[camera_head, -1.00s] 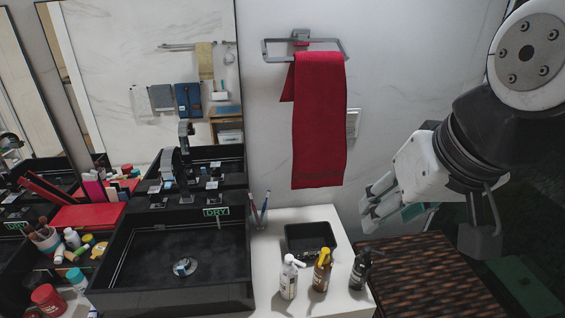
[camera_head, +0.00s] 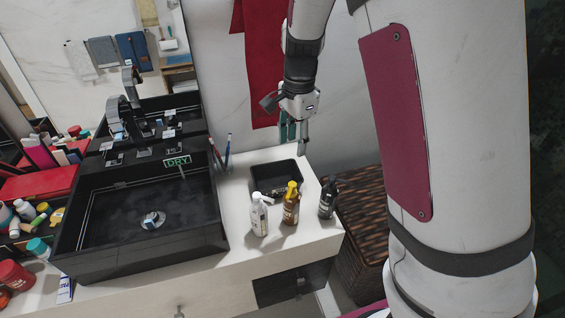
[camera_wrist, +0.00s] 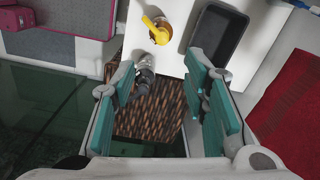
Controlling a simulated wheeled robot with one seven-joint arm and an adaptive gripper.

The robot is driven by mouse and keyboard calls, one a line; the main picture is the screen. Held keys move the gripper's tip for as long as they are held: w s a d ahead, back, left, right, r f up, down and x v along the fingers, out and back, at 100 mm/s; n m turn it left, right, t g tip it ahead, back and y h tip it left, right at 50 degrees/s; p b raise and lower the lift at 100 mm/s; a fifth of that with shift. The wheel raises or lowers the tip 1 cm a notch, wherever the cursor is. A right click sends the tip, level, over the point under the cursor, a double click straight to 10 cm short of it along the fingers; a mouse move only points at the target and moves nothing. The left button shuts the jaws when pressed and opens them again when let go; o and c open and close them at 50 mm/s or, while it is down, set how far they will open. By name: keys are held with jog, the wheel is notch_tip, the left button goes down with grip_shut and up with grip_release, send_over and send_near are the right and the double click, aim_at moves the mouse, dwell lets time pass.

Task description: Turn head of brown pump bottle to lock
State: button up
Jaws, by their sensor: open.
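The brown pump bottle (camera_head: 291,208) with a yellow pump head (camera_head: 292,187) stands upright on the white counter. It stands between a white pump bottle (camera_head: 259,218) and a black pump bottle (camera_head: 327,200). In the wrist view the yellow head (camera_wrist: 157,27) shows from above, beyond my fingertips, and the black bottle (camera_wrist: 145,70) shows nearer, by my left finger. My gripper (camera_head: 293,145) is open and empty, above the back of the counter behind the bottles. In the wrist view its teal finger pads (camera_wrist: 167,95) are spread apart.
A black tray (camera_head: 262,190) sits behind the bottles, and a black vessel sink (camera_head: 205,245) stands to the left. A red towel (camera_head: 262,80) hangs on the wall behind my gripper. A brown woven basket (camera_head: 362,225) stands right of the counter.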

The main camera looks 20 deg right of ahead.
aim_at(292, 183)
jog(key=shift+m, duration=0.3)
jog(key=f, duration=1)
jog(key=w+f, duration=0.1)
jog(key=f, duration=0.4)
jog(key=shift+d+f+p, duration=0.1)
jog(key=shift+f+p, duration=0.15)
jog(key=shift+p, duration=0.1)
